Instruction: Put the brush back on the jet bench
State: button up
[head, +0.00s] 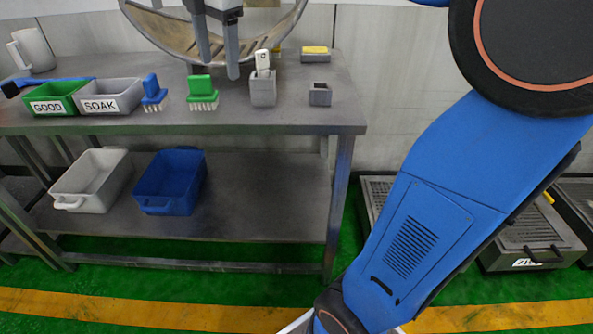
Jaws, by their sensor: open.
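A green brush (202,91) stands upright on the grey metal bench (260,118), pale bristles down. A smaller blue brush (153,93) stands to its left, also bristles down. My gripper (218,69) hangs at the top of the head view, fingers pointing down, open and with nothing seen between them. Its fingertips appear just above and right of the green brush, apart from it; their depth is hard to judge. No label on the bench names it as the jet bench.
Green GOOD (54,99) and grey SOAK (111,96) bins are at left, with a long blue-and-black tool (18,86) behind. A round drum (165,40) stands behind my gripper. Grey holders (263,92) are at right. White (92,180) and blue (170,182) tubs sit on the lower shelf.

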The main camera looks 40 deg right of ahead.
jog(key=s+d+f+m+t, duration=0.1)
jog(key=s+d+f+m, duration=0.1)
jog(key=s+f+m, duration=0.8)
jog(key=s+d+f+m+t, duration=0.1)
jog(key=s+d+f+m, duration=0.1)
jog(key=s+f+m, duration=0.9)
notch_tip(320, 180, down, 3)
jog(key=shift+s+d+f+t, duration=0.15)
jog(key=shift+s+d+t, duration=0.15)
jog(key=shift+s, duration=0.9)
